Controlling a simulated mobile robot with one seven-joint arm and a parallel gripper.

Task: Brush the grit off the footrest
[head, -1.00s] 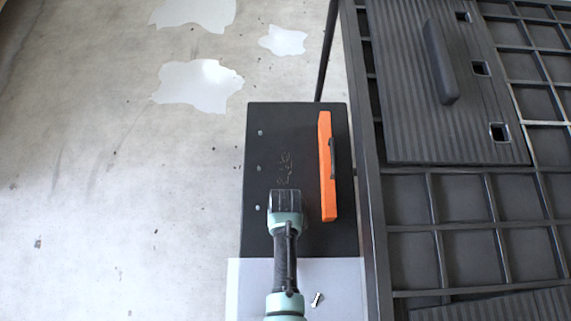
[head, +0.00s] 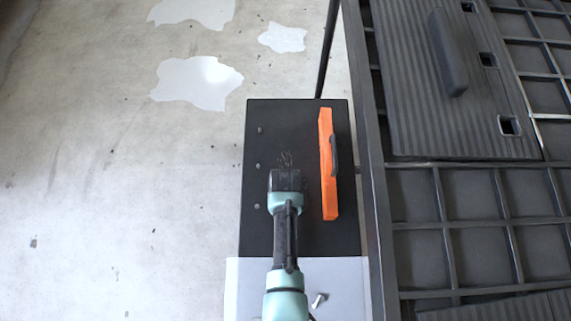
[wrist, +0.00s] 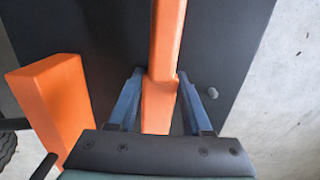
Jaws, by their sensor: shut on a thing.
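A dark panel, apparently the footrest (head: 262,125), lies at mid-picture in the head view, with several round studs along its left side. Small brownish grit specks (head: 285,158) lie on it just beyond my gripper (head: 286,182). In the wrist view my gripper (wrist: 160,100) is shut on an orange bar-like thing (wrist: 166,45), which my gripper and arm hide in the head view. I see no bristles on it. Whether it touches the panel I cannot tell. A second orange bar (head: 327,165) with a dark handle is to the right of my gripper; it also shows in the wrist view (wrist: 50,105).
A dark grid frame (head: 418,195) stands close on the right, bearing a ribbed plate (head: 410,95) with a raised handle (head: 448,55). A pale sheet (head: 345,280) with a small bolt (head: 319,300) is at the near end. Concrete floor (head: 110,190) is open on the left.

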